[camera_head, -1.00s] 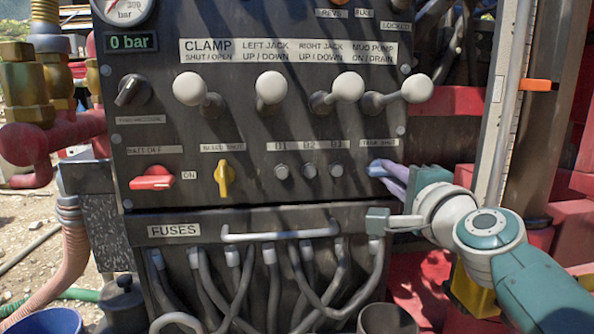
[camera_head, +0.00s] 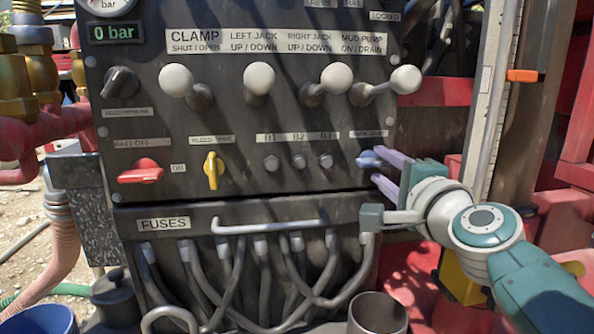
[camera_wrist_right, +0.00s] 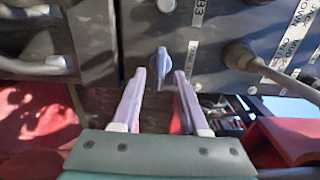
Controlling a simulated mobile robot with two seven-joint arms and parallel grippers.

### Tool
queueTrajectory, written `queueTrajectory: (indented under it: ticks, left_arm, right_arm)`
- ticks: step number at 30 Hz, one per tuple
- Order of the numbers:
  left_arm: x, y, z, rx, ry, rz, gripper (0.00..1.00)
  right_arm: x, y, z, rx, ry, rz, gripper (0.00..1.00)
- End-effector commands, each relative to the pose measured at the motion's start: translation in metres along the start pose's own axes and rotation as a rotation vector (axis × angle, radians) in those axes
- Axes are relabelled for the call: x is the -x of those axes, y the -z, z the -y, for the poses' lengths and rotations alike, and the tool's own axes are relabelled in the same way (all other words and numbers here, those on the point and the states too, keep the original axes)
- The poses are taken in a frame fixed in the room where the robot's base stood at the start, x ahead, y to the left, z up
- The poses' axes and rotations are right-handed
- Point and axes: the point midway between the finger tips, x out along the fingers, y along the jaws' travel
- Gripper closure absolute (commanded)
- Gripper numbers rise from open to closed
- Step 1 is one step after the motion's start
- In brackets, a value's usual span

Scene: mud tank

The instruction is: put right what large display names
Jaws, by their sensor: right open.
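The large display that the task names cannot be picked out; a small green readout (camera_head: 117,32) shows "0 bar". A blue knob (camera_head: 368,160) sits at the lower right of the black control panel (camera_head: 230,120), its grip lying sideways. My right gripper (camera_head: 376,166) is open at this knob, one finger above and one below it. In the right wrist view the knob (camera_wrist_right: 160,65) shows between the open fingertips (camera_wrist_right: 160,75), with gaps on both sides. A red switch (camera_head: 141,171) lies sideways under a battery label; a yellow knob (camera_head: 213,170) stands upright. My left gripper is out of view.
Several white ball levers (camera_head: 258,79) stick out above the knobs. Three grey buttons (camera_head: 298,162) sit left of the blue knob. Below are a fuse box handle (camera_head: 270,226) and hanging grey cables. A grey post (camera_head: 492,110) stands at the right.

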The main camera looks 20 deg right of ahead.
Motion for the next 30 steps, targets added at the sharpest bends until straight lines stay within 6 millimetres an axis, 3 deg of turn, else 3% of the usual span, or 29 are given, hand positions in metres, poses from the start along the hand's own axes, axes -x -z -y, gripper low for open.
queueTrajectory:
  ticks: [6,13,18,30]
  left_arm:
    - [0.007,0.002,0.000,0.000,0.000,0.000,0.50]
    - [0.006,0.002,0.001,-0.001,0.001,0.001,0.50]
    - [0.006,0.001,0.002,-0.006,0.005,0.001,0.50]
    - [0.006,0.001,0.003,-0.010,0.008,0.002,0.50]
  right_arm:
    - [0.043,0.001,0.000,0.000,-0.003,-0.002,0.56]
    - [0.077,0.000,-0.001,0.000,-0.002,-0.001,0.56]
    - [0.086,0.000,0.000,-0.002,-0.001,-0.001,0.56]
    - [0.086,0.000,0.000,-0.002,0.000,-0.001,0.56]
